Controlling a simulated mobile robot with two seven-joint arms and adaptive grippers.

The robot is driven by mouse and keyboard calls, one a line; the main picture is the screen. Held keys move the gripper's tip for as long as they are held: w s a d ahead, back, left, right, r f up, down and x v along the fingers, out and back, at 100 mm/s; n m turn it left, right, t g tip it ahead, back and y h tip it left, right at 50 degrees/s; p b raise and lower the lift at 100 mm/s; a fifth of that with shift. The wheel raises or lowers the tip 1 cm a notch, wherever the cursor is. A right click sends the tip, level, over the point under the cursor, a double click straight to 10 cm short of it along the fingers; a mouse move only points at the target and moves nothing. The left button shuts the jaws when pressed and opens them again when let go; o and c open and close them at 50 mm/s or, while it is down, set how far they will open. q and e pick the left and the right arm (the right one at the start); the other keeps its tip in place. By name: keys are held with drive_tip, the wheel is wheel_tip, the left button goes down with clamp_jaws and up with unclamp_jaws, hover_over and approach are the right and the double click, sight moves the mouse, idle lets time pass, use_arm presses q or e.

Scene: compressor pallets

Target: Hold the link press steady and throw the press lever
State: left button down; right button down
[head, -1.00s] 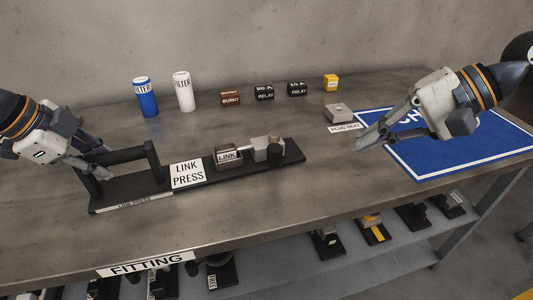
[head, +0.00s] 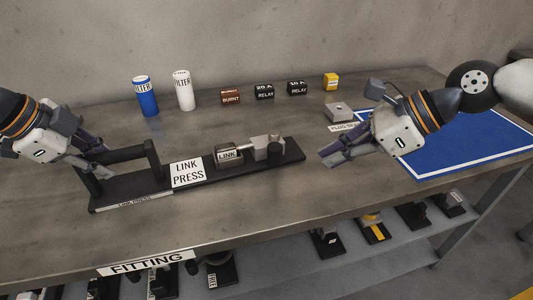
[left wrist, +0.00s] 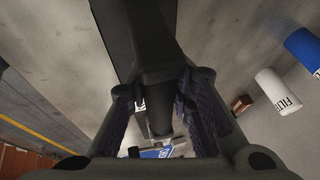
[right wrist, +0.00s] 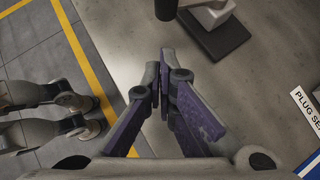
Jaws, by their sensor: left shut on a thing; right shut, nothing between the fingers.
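The link press (head: 195,185) is a long black base on the bench with a white LINK PRESS label. A black handle frame (head: 123,155) stands at its left end. A grey block marked LINK (head: 228,157) sits towards its right end, beside a grey metal piece with a black knob (head: 275,149), which may be the lever. My left gripper (head: 97,158) is shut on the handle frame, which runs between its fingers in the left wrist view (left wrist: 158,75). My right gripper (head: 325,156) is shut and empty, right of the press and apart from it. The base end shows ahead in the right wrist view (right wrist: 222,38).
Blue (head: 147,97) and white (head: 184,91) filters, a brown BURNT block (head: 231,97), two black relays (head: 264,92) and a yellow block (head: 331,82) stand at the back. A grey plug seat (head: 338,112) and blue mat (head: 460,150) lie right. The bench front is clear.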

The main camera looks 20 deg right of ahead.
sight(275, 143)
drive_tip(key=w+a, duration=0.1)
drive_tip(key=a+f, duration=0.1)
drive_tip(key=w+a+f, duration=0.1)
drive_tip(key=a, duration=0.1)
drive_tip(key=shift+w+a+f, duration=0.1)
drive_tip(key=shift+w, duration=0.2)
drive_tip(key=shift+w+a, duration=0.2)
drive_tip(key=shift+a, duration=0.15)
drive_tip(key=shift+s+a+m, duration=0.15)
drive_tip(key=shift+a+m, duration=0.15)
drive_tip(key=shift+a, duration=0.25)
drive_tip(key=shift+a+m+t+h, duration=0.1)
drive_tip(key=shift+m+t+h, duration=0.5)
drive_tip(key=shift+m+t, duration=0.15)
drive_tip(key=shift+a, duration=0.35)
